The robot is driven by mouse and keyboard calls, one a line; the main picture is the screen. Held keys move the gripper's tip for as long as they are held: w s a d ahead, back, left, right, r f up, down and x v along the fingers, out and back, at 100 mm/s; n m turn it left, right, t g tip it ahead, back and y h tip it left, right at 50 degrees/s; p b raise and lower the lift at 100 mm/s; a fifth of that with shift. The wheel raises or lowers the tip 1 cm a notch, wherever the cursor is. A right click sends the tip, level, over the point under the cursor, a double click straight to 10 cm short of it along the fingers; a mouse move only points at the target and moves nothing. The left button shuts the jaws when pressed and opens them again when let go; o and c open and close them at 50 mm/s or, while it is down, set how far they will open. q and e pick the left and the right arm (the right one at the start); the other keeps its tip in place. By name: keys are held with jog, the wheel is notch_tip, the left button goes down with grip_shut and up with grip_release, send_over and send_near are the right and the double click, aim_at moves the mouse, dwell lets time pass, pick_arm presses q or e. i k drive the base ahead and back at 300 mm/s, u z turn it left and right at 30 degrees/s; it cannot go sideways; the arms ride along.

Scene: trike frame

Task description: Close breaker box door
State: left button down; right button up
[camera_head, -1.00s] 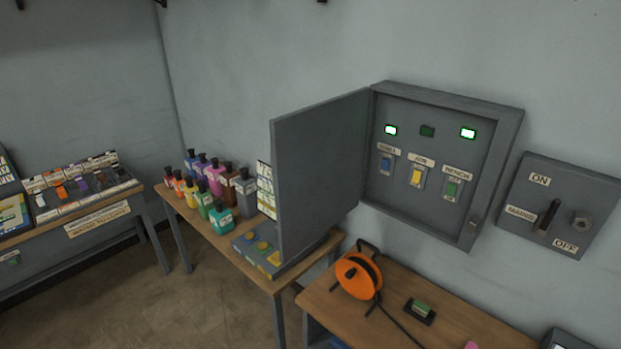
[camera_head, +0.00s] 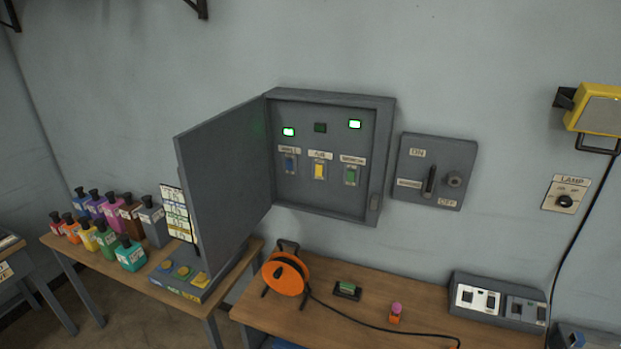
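The grey breaker box (camera_head: 332,156) is mounted on the wall. Its door (camera_head: 228,177) stands open, swung out to the left on its left edge. Inside are blue, yellow and green switches with labels. Above them, the left and right indicators glow green-white and the middle one is dark. Neither of my grippers is in view.
Below stands a wooden table (camera_head: 350,321) with an orange cable reel (camera_head: 286,273). Left of it, another table holds several bottles (camera_head: 108,224) and a button panel (camera_head: 184,275) near the door. A main switch box (camera_head: 435,171) hangs right of the breaker box. Wall space beside it is free.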

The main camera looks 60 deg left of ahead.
aim_at(223, 169)
jog(key=z, duration=1.9)
jog(key=k, duration=2.45)
jog(key=u, duration=2.7)
jog(key=i, duration=0.5)
jog(key=z, duration=1)
jog(key=k, duration=1)
